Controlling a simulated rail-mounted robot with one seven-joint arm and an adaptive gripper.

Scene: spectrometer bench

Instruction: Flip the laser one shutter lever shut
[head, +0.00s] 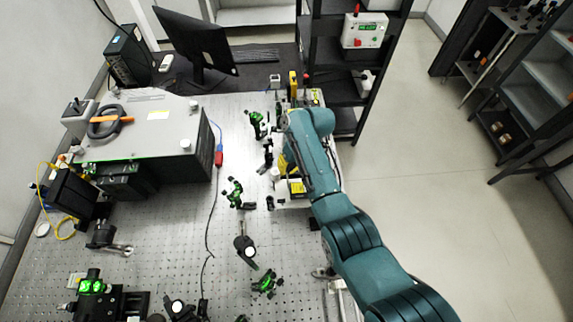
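My arm reaches from the lower right up to the right edge of the optical table in the head view. Its far end is over a group of pale boxes with yellow labels, such as the lower box (295,190). My gripper (284,121) is at best a small grey patch at the left of the wrist. Its fingers cannot be made out, nor whether it touches anything. The laser one shutter lever cannot be picked out; the arm covers part of these boxes. A yellow upright part (293,80) stands just beyond the wrist.
Green-lit optic mounts (235,194) stand on the perforated table (180,225), left of the arm. A large grey box (160,140) sits further left. A black shelf rack (335,90) stands close behind the wrist. The floor (440,170) to the right is clear.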

